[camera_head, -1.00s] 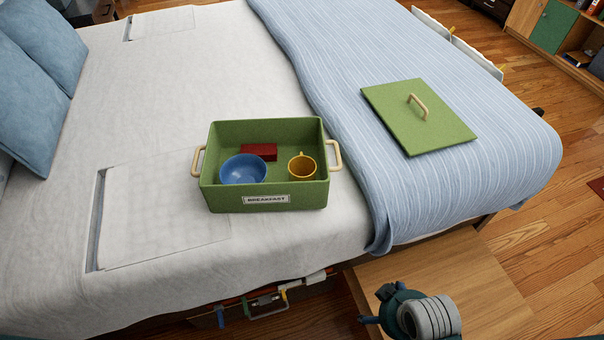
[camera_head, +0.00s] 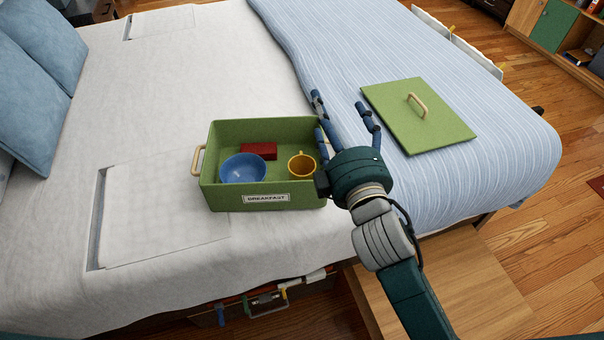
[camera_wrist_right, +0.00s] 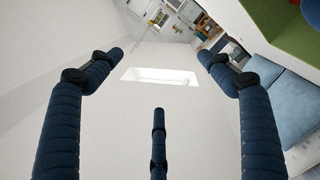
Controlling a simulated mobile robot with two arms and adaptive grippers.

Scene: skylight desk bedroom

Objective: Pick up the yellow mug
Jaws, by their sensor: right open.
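The yellow mug (camera_head: 301,165) stands inside a green box labelled BREAKFAST (camera_head: 225,198), near the box's right wall. My right gripper (camera_head: 341,115) is open and empty. It is above and beside the box's right side, just right of the mug, and hides the box's right handle. In the right wrist view its dark blue fingers (camera_wrist_right: 160,75) are spread with nothing between them; the mug is not seen there. My left gripper is in neither view.
A blue bowl (camera_head: 243,168) and a dark red block (camera_head: 259,151) share the box with the mug. A green lid (camera_head: 420,118) with a handle lies on the striped blue blanket (camera_head: 340,45).

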